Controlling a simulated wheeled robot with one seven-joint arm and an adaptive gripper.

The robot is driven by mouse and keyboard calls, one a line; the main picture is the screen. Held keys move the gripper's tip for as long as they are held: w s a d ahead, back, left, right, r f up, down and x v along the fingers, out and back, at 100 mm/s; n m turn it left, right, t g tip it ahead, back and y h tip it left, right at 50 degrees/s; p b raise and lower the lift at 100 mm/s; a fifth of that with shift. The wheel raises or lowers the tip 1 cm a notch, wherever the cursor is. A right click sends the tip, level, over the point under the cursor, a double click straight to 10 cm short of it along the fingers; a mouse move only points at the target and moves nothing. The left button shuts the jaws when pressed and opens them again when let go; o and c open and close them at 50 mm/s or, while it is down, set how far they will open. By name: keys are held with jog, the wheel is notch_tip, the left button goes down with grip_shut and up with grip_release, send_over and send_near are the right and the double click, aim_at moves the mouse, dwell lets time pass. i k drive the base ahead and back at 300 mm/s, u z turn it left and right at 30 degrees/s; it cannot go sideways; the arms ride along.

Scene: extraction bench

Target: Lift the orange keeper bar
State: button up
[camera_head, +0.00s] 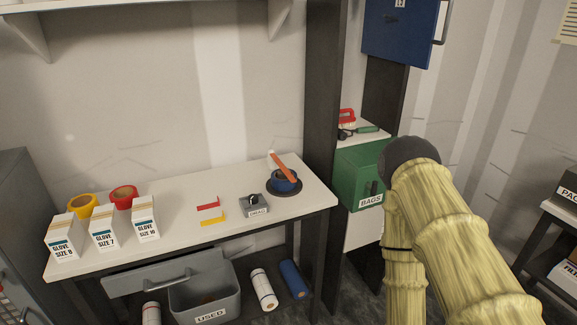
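An orange bar (283,166), which looks like the keeper bar, leans tilted above a round blue object (284,183) at the right end of the white bench. The blue object sits on a dark round base (284,190). I cannot tell how the bar is joined to it. My arm shows at the right in a yellowish sleeve with a dark rounded joint. My gripper is not in view, so its place relative to the bar does not show.
On the bench (170,207) stand glove boxes (104,229), yellow and red tape rolls (123,196), and a grey block labelled DRAG (254,207). A dark post (322,110) and green BAGS box (358,176) stand right of the bar. A drawer (165,275) hangs open below.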

aim_at(283, 168)
jog(key=u, duration=0.05)
jog(key=k, duration=0.5)
jog(key=z, duration=0.95)
jog(key=i, duration=0.75)
jog(key=u, duration=1.55)
